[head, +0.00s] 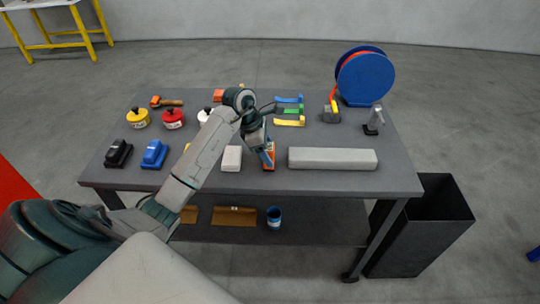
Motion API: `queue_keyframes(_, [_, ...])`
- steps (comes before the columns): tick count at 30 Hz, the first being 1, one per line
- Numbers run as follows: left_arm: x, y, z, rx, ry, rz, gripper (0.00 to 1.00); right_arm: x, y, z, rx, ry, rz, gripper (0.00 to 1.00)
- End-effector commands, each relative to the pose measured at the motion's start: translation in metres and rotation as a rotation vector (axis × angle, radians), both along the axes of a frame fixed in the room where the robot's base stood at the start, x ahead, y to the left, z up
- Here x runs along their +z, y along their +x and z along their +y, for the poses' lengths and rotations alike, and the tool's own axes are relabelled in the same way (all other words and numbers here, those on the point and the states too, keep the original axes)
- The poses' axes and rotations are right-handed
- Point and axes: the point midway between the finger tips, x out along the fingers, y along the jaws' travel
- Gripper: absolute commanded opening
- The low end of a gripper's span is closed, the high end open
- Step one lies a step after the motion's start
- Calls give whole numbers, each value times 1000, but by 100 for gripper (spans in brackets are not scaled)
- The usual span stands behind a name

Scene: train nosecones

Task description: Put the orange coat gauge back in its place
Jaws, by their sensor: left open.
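My left gripper (267,154) reaches over the grey table (330,180) and points down at its front middle. It is open, with its fingertips at a small orange item (269,165) that looks like the orange coat gauge. The gripper partly hides this item, and I cannot tell whether the fingers touch it. Another orange item (219,94) lies at the back, partly behind my arm. My right gripper is not in view.
A white block (232,160) stands left of the gripper, and a long grey block (333,159) lies to the right. Black (118,154) and blue (154,154) blocks, yellow (138,118) and red (173,119) pots and a blue reel (365,77) stand around. A black bin (440,215) is at right.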

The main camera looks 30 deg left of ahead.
Motion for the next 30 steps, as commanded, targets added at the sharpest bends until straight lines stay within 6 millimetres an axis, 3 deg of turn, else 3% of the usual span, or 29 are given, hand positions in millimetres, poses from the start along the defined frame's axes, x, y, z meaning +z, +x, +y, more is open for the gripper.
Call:
queue_keyframes(9, [61,-13,23,0,5,-4,63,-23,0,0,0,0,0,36])
queue_keyframes(15, [87,-19,31,1,2,-2,63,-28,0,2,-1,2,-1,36])
queue_keyframes(30, [91,-19,26,-4,-22,-12,63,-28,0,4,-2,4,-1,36])
